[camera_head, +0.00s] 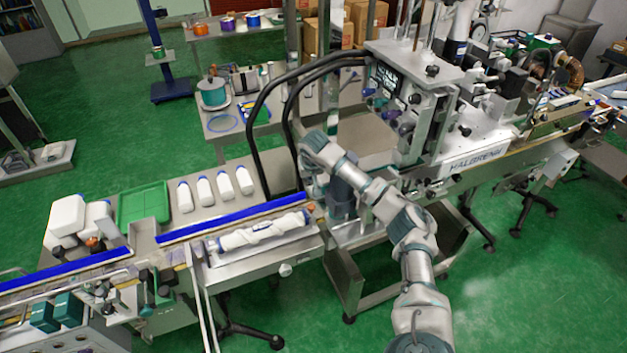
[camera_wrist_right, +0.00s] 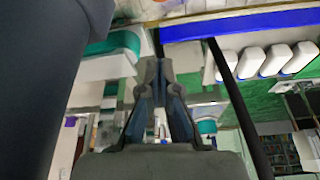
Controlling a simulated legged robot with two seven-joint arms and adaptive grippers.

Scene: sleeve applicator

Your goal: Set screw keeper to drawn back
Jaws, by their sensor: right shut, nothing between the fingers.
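A white feed screw (camera_head: 262,231) with blue ends lies in a metal trough beside the blue guide rail (camera_head: 232,217); the rail also shows in the right wrist view (camera_wrist_right: 240,24). I cannot tell for sure which part is the screw keeper. A small round knob (camera_head: 285,269) sits on the trough's front face. My right gripper (camera_head: 311,190) is beyond the right end of the screw, partly hidden by my arm. In the right wrist view its fingers (camera_wrist_right: 159,72) are together and empty. My left gripper is out of view.
Several white bottles (camera_head: 204,190) and a green tray (camera_head: 143,203) lie behind the rail. Black hoses (camera_head: 256,140) arch close by my right wrist. The labelling machine (camera_head: 415,110) stands to the right. The green floor (camera_head: 530,290) in front is clear.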

